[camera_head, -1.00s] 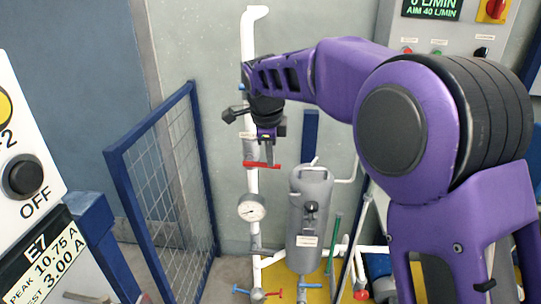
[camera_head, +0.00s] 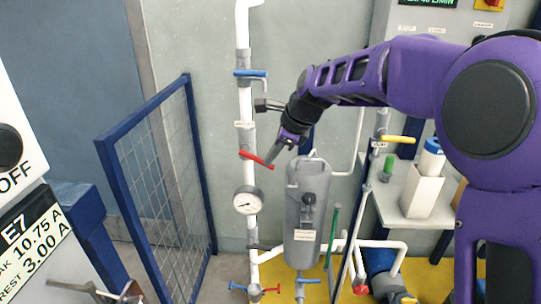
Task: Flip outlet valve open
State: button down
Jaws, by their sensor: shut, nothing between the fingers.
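A red lever handle (camera_head: 252,157) sits on the white vertical pipe (camera_head: 244,105), below a small label (camera_head: 244,124) that is too small to read surely. The lever lies across the pipe, its right end slightly lower. My gripper (camera_head: 271,160) is shut and empty, pointing down and left at the lever's right end. I cannot tell whether it touches the lever. A blue-handled valve (camera_head: 250,73) sits higher on the same pipe.
A pressure gauge (camera_head: 247,201) is below the lever. A grey tank (camera_head: 304,220) stands right of the pipe. A blue mesh gate (camera_head: 160,185) is on the left. Small red and blue taps (camera_head: 255,290) sit low down. A yellow-handled valve (camera_head: 397,139) is at right.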

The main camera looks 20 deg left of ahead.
jog(key=s+a+f+g+y, duration=0.1)
jog(key=a+f+y, duration=0.2)
jog(key=f+y, duration=0.2)
jog(key=shift+a+f+m+p, duration=0.15)
jog(key=shift+f+m+p, duration=0.25)
jog(key=shift+f, duration=0.45)
dwell(0.6)
jog(key=shift+s, duration=0.15)
dwell(0.4)
jog(key=d+p, duration=0.1)
jog(key=d, duration=1.3)
jog(key=shift+w+r, duration=0.2)
jog(key=shift+w, duration=0.1)
